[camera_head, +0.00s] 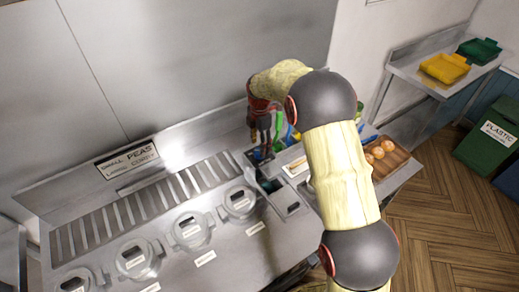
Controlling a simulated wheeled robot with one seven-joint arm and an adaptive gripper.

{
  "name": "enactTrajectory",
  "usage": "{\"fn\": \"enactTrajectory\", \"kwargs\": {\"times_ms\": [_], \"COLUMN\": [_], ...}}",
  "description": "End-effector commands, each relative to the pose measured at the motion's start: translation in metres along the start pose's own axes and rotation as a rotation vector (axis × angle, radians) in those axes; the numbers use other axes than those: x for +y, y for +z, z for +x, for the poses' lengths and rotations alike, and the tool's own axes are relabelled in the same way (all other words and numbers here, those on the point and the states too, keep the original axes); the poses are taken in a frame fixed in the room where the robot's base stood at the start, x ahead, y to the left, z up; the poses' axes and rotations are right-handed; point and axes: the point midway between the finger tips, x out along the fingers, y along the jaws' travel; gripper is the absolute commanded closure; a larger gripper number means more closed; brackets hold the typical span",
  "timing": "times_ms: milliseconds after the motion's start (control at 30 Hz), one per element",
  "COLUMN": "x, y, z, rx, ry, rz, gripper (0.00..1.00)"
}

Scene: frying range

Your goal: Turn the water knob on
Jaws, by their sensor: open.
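My gripper (261,146) is dark with red parts and points down over the right part of the steel counter, near the backsplash. It is open, and I see nothing held in it. A small recessed basin (268,183) lies just in front of and below it. I cannot make out the water knob; the gripper and arm cover part of this area. I cannot tell whether the fingers touch anything.
The steel counter (225,240) has several round lidded wells, one lid (240,201) being near the basin. A wooden tray (398,157) with round orange-brown items sits at the right end. Coloured items stand behind my arm. A side table (408,74) holds yellow and green trays.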

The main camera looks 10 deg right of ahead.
Motion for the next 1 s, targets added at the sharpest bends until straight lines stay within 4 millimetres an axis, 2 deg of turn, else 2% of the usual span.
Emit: {"fn": "enactTrajectory", "kwargs": {"times_ms": [100, 200, 567, 1000], "x": [0.000, 0.000, 0.001, 0.001], "y": [0.000, 0.000, 0.000, 0.000], "z": [0.016, 0.025, 0.030, 0.030], "rx": [0.000, 0.000, -0.001, -0.001], "ry": [-0.001, 0.000, 0.002, 0.002], "rz": [0.001, 0.001, 0.001, 0.001], "gripper": [0.48, 0.48, 0.48, 0.72]}}
